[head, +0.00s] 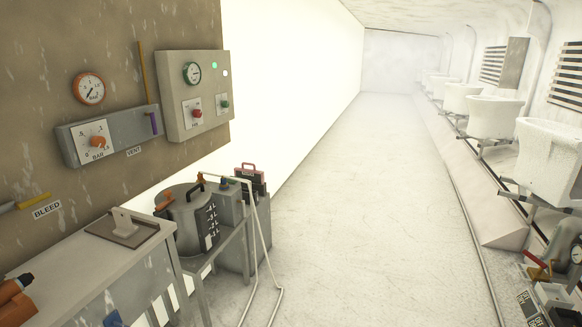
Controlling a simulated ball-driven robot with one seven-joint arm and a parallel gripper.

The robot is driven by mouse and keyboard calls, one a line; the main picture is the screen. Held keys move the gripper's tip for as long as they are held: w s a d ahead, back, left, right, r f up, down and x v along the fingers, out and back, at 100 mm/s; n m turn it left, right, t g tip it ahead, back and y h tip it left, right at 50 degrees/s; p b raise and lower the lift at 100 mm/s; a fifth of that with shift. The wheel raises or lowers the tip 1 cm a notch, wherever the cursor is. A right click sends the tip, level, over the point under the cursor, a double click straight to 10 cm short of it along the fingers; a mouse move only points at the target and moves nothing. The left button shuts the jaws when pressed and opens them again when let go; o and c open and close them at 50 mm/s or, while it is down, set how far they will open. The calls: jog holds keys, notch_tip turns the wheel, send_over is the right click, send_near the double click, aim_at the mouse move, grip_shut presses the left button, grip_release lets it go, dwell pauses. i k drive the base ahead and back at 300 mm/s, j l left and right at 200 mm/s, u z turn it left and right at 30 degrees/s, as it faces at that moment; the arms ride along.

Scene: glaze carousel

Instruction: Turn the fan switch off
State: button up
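No part in view can be clearly read as the fan switch. A light grey control box (214,68) on the brown wall panel carries a round green-rimmed gauge (192,74), a lit green lamp (214,65) and a white lamp (226,73). Below them are a red knob (197,114) on a white plate and a green knob (224,104) on a smaller plate. The lettering under the knobs is too small to read surely. My gripper is not in view.
Left of the box are an orange gauge (89,88), a grey BAR/VENT unit (75,147) and a BLEED lever (33,201). A bench (137,251) and a lidded metal pot (192,225) stand below. The middle floor (350,190) is clear; white basins (493,118) line the right.

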aim_at(198, 114)
jog(key=i, duration=1.9)
jog(key=l+z, duration=0.05)
jog(key=l, duration=0.05)
